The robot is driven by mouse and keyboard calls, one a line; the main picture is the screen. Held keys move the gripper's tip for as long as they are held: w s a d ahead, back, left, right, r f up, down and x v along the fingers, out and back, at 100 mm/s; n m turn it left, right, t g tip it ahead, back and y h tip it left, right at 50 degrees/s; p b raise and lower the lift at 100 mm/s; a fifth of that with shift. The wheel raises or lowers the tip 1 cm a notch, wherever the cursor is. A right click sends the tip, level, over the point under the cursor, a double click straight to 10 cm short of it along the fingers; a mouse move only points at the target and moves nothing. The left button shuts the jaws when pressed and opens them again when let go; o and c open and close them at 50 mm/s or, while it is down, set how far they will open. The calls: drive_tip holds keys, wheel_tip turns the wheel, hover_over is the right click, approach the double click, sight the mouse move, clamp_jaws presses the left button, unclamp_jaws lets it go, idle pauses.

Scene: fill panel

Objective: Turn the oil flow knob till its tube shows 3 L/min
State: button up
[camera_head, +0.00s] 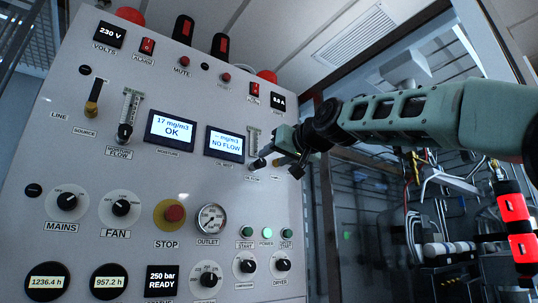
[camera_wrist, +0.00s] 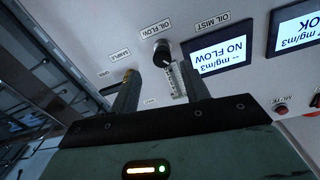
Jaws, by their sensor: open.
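The black oil flow knob (camera_head: 258,163) sits on the sloped grey panel, below its small clear tube (camera_head: 254,140). In the wrist view, which is upside down, the knob (camera_wrist: 162,50) lies just beyond the gap between my fingertips, next to the OIL FLOW label. The tube (camera_wrist: 177,80) shows between the fingers, partly covered by the right one. Its level is too small to read. My gripper (camera_head: 286,166) is open and empty, close to the panel at the knob's right; it also shows in the wrist view (camera_wrist: 160,82). I cannot tell whether it touches anything.
The oil mist display (camera_head: 225,144) reads NO FLOW, left of the tube. A brass sample knob (camera_wrist: 129,74) is close by my left finger in the wrist view. The moisture flow tube (camera_head: 131,106) is farther left. A red stop button (camera_head: 175,214) is lower down.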

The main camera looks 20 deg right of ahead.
sight(263, 163)
drive_tip(key=shift+p+x, duration=0.65)
drive_tip(key=shift+x, duration=1.65)
drive_tip(key=c, duration=1)
